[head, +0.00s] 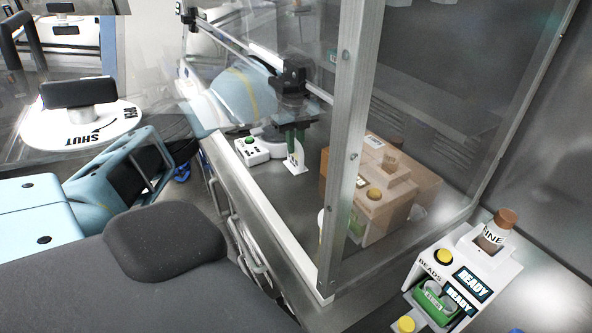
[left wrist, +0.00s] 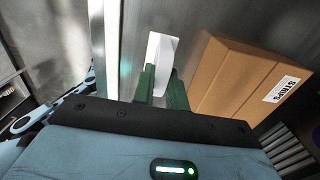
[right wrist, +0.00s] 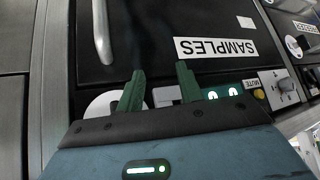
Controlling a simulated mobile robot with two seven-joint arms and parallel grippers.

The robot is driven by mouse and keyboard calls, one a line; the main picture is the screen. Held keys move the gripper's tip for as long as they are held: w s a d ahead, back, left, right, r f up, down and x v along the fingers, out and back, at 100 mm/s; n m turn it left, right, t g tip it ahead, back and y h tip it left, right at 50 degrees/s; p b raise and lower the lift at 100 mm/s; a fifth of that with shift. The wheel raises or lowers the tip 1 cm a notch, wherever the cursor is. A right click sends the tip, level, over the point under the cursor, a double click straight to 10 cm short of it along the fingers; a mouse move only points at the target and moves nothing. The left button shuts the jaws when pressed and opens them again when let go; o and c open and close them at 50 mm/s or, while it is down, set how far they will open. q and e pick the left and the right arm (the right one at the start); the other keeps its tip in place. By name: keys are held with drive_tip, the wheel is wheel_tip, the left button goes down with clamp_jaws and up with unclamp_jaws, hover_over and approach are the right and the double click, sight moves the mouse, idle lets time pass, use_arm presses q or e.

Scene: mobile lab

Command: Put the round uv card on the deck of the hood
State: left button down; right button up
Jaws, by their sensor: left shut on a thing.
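A white card (head: 297,157) is held upright between the green fingers of my left gripper (head: 291,135), behind the hood's clear pane. Its lower edge is close to the grey deck of the hood (head: 283,205); I cannot tell whether it touches. In the left wrist view the card (left wrist: 161,56) stands out between the two fingertips (left wrist: 162,84), which are shut on it. The rest of its shape is partly hidden by the fingers. My right gripper (right wrist: 158,84) shows only in the right wrist view, with its fingers apart and nothing between them, before a dark panel.
A white device with a green button (head: 255,148) stands left of the card. A brown carton (left wrist: 250,82) stands to its right. A metal post (head: 346,150) edges the hood front. A beads station (head: 462,262) stands outside. The dark panel bears a SAMPLES label (right wrist: 228,48).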

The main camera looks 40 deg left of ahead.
sight(295, 169)
use_arm(q)
drive_tip(key=shift+f, duration=4.6)
drive_tip(key=shift+f, duration=0.15)
drive_tip(key=c, duration=1.4)
unclamp_jaws()
drive_tip(key=shift+r, duration=3.9)
